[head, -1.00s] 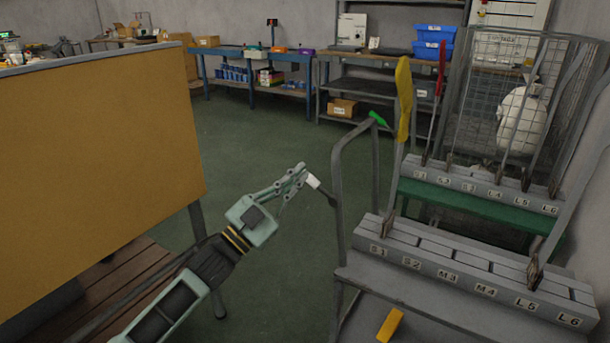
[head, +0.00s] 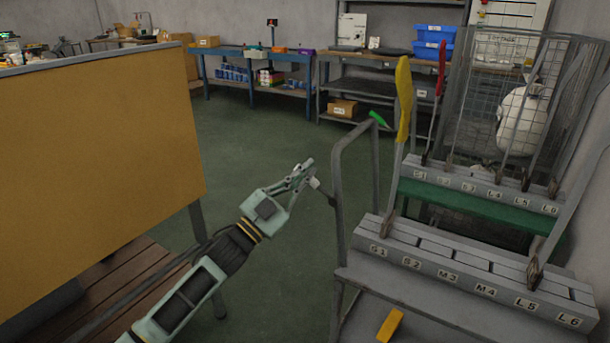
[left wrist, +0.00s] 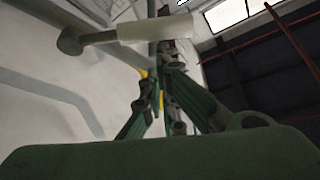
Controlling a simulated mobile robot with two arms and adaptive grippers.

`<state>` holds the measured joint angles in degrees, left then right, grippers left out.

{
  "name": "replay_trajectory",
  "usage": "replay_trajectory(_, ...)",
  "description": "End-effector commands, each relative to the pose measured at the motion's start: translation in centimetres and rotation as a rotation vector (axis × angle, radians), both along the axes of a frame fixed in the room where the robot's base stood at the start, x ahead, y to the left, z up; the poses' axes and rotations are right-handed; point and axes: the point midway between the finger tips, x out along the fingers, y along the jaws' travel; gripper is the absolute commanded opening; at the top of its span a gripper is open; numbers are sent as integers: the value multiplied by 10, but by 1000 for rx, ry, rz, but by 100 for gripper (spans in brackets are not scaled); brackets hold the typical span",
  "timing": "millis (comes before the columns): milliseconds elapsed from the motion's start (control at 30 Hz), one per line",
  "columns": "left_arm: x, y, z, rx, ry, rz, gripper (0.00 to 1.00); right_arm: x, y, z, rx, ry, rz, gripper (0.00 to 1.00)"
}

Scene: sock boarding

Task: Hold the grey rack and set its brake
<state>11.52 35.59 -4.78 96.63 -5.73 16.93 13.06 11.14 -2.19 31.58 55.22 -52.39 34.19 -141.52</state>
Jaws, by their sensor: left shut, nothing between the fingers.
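The grey rack (head: 440,300) stands at the right, with slots labelled S1 to L6 and a tall tube push frame (head: 337,165) on its left side. A short lever with a white grip (head: 315,184) juts left from that frame. In the left wrist view the white grip (left wrist: 155,32) lies across the fingertips, with a dark round pivot (left wrist: 70,42) at its left end. My left gripper (head: 308,165) is shut and empty, with its fingertips right at the grip and partly covering it. I cannot tell whether they touch. My right gripper is in neither view.
A yellow paddle (head: 403,100) stands in the grey rack, and a yellow block (head: 390,325) shows at its lower front. A green rack (head: 480,205) and a wire cage (head: 500,95) stand behind. A tan panel (head: 90,180) fills the left. The green floor between is clear.

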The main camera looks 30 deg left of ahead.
Motion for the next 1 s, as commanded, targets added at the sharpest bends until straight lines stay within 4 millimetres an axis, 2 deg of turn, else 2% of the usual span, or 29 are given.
replay_trajectory(667, 1, 8, -9, -116, 12, 2, 0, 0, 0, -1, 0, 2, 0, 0)
replay_trajectory(1000, 2, 20, -23, -316, 25, 1, 0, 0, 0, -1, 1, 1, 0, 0)
